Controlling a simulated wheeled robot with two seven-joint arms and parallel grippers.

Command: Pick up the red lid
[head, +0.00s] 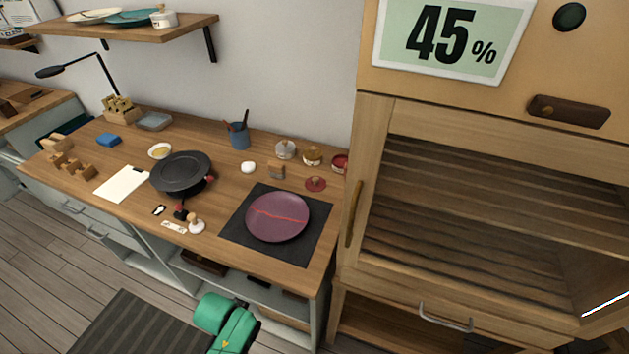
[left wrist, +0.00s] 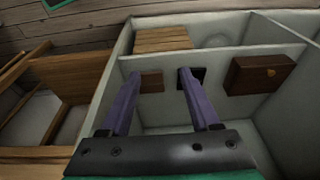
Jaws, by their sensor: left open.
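The red lid (head: 316,183) is a small flat disc with a tan knob, lying on the wooden worktop near its right end in the head view. A small red pot (head: 340,163) stands just behind it by the cabinet. My left gripper (left wrist: 157,77) shows in the left wrist view with its two purple fingers apart and nothing between them. It faces the pale shelf compartments, and the lid is not in that view. In the head view only my green arm links show low in front of the worktop. My right gripper is not in view.
A wooden block (head: 276,169) and small lidded pots (head: 286,149) stand behind. The tall wooden cabinet (head: 372,150) bounds the right. A brown box (left wrist: 258,75) sits in the shelf compartments.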

